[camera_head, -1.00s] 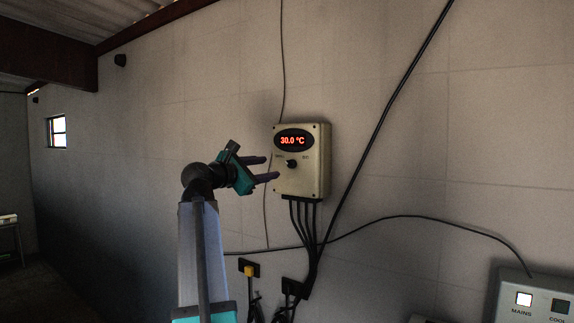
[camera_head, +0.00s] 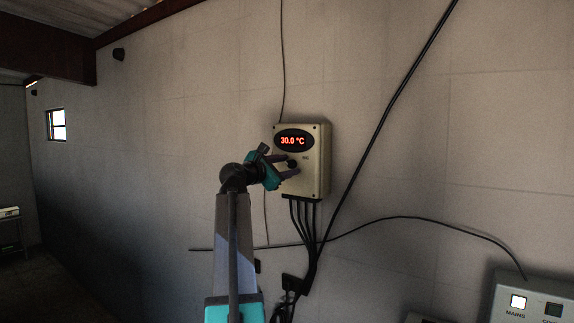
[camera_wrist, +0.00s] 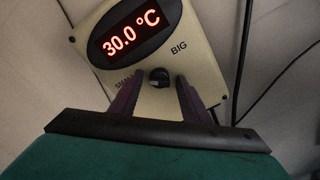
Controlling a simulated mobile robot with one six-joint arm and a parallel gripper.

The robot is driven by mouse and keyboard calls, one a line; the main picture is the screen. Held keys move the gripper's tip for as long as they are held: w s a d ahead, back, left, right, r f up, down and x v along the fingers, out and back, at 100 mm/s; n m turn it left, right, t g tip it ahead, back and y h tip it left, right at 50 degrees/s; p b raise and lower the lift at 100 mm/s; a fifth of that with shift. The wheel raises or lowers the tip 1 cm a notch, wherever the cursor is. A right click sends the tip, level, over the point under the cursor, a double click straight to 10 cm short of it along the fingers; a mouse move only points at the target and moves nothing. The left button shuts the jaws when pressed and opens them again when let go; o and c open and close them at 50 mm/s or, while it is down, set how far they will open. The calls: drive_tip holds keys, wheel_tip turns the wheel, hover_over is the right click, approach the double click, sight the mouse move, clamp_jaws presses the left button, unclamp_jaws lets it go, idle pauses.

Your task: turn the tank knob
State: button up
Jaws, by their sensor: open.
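The tank knob (camera_wrist: 159,77) is a small black dial on the front of a beige control box (camera_head: 318,165) on the wall. The box's display (camera_head: 292,141) reads 30.0 °C, and the knob sits below it, between the labels SMALL and BIG. My gripper (camera_wrist: 157,92) is open, with one finger on each side of the knob in the wrist view. In the head view my gripper (camera_head: 288,165) is in front of the box, with its fingertips close around the knob (camera_head: 292,164). I cannot tell whether a finger touches the knob.
Several black cables (camera_head: 305,220) hang from under the box. A thick black cable (camera_head: 390,105) runs diagonally up the wall on the right. A grey panel (camera_head: 530,297) with a lit MAINS switch stands at the lower right.

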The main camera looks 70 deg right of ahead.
drive_tip(key=shift+c, duration=0.3)
drive_tip(key=c, duration=1)
